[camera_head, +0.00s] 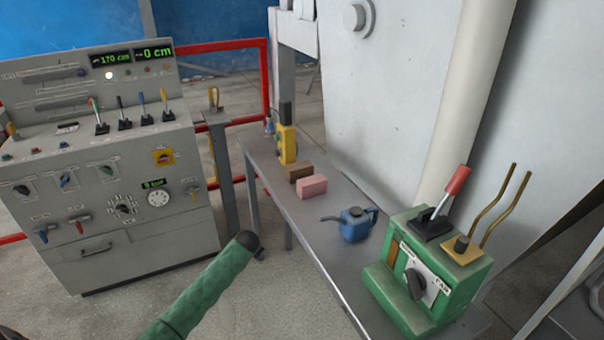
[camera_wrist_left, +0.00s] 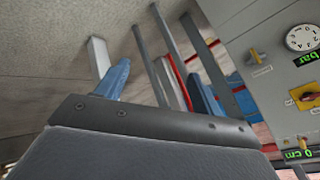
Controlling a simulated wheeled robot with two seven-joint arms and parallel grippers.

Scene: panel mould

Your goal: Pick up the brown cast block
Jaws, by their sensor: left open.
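The brown cast block (camera_head: 298,172) lies on the grey bench in the head view, just behind a pink block (camera_head: 312,187) and in front of a yellow device. The two blocks are close together; I cannot tell whether they touch. My left gripper (camera_wrist_left: 159,72) shows in the left wrist view with its two blue fingers apart and nothing between them. The brown block is not in that view. I cannot make out either gripper in the head view.
The bench (camera_head: 345,268) also holds the yellow device (camera_head: 287,144), a blue can (camera_head: 357,223) and a green box (camera_head: 432,272) with a red lever. A control panel (camera_head: 110,190) stands left.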

